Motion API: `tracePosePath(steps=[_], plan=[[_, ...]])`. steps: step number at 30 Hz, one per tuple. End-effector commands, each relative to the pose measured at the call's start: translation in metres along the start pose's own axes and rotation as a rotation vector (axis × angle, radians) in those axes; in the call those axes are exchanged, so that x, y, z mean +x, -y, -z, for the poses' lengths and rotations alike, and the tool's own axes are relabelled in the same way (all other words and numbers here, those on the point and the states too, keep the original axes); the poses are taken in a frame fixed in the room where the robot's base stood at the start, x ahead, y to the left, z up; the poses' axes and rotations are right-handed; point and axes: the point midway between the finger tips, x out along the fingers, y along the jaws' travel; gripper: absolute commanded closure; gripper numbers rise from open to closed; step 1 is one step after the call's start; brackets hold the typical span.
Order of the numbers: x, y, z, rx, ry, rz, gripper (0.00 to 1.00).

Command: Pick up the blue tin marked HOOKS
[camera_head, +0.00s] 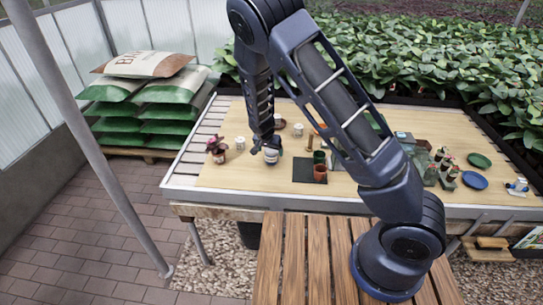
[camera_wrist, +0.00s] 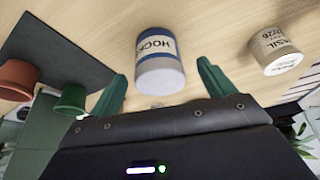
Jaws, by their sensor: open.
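In the head view the tin (camera_head: 271,156) stands on the wooden table top below the end of my arm. My gripper (camera_wrist: 161,72) is open, with one green finger on each side of the tin in the wrist view. A gap shows between the tin and each finger. In the head view my gripper (camera_head: 268,146) is small and dark, just above the tin, and partly hides it.
A dark mat (camera_head: 302,175) with a green pot (camera_head: 319,157) and a terracotta pot (camera_head: 320,171) lies right of the tin. A pale tin reading "ASIL 2026" (camera_wrist: 275,51) is nearby. A potted flower (camera_head: 216,148) and a white tin (camera_head: 240,143) stand to the left.

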Motion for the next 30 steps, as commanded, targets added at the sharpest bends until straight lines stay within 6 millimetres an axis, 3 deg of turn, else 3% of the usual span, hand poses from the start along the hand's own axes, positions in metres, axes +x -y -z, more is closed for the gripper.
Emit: tracePosePath(steps=[8, 16, 24, 30], plan=[[0.036, -0.003, 0.001, 0.0, 0.0, -0.002, 0.18], [0.04, -0.002, 0.001, 0.0, 0.0, 0.0, 0.18], [0.04, -0.002, 0.001, 0.0, 0.0, 0.0, 0.69], [0.04, -0.002, 0.001, 0.0, 0.0, 0.0, 0.7]])
